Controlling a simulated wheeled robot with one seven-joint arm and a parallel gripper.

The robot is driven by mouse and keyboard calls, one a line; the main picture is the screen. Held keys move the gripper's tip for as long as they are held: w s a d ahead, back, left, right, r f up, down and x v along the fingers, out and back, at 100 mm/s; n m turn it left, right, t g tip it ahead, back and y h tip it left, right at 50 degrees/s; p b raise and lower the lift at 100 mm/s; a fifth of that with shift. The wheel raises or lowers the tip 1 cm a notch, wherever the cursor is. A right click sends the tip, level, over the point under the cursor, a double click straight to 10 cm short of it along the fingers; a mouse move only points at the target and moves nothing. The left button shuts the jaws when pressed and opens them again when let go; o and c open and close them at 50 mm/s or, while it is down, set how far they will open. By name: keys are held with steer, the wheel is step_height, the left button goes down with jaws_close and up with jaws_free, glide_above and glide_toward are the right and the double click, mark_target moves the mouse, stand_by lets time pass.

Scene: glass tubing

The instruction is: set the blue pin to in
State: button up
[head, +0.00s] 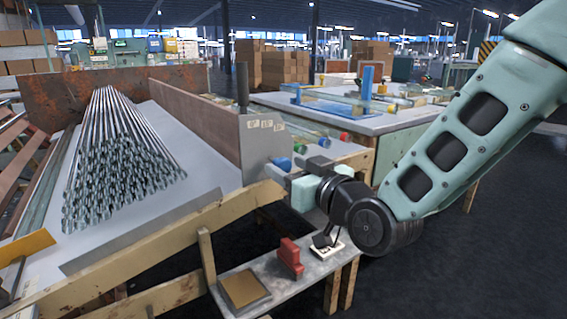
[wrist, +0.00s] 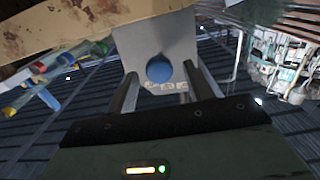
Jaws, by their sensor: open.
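The blue pin (head: 279,164) sticks out of a grey upright plate (head: 257,150) with small paper labels along its top edge. In the wrist view the blue pin (wrist: 160,68) shows end-on as a round blue face in front of the grey plate (wrist: 142,45). My gripper (head: 297,168) is at the plate's right side, close to the pin. In the wrist view my gripper (wrist: 160,75) is open, with one finger on each side of the pin. I see no contact between fingers and pin. How deep the pin sits is hidden.
A sloped bench with a stack of glass tubes (head: 120,150) lies left of the plate. A green-ended part (head: 299,148) and a red one (head: 345,137) lie behind my gripper. A low shelf below holds a red block (head: 289,257) and a white switch box (head: 327,249).

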jaws_close()
steer(key=shift+b+x, duration=0.3)
steer(key=shift+x, duration=0.95)
jaws_free()
steer(key=shift+w, duration=0.1)
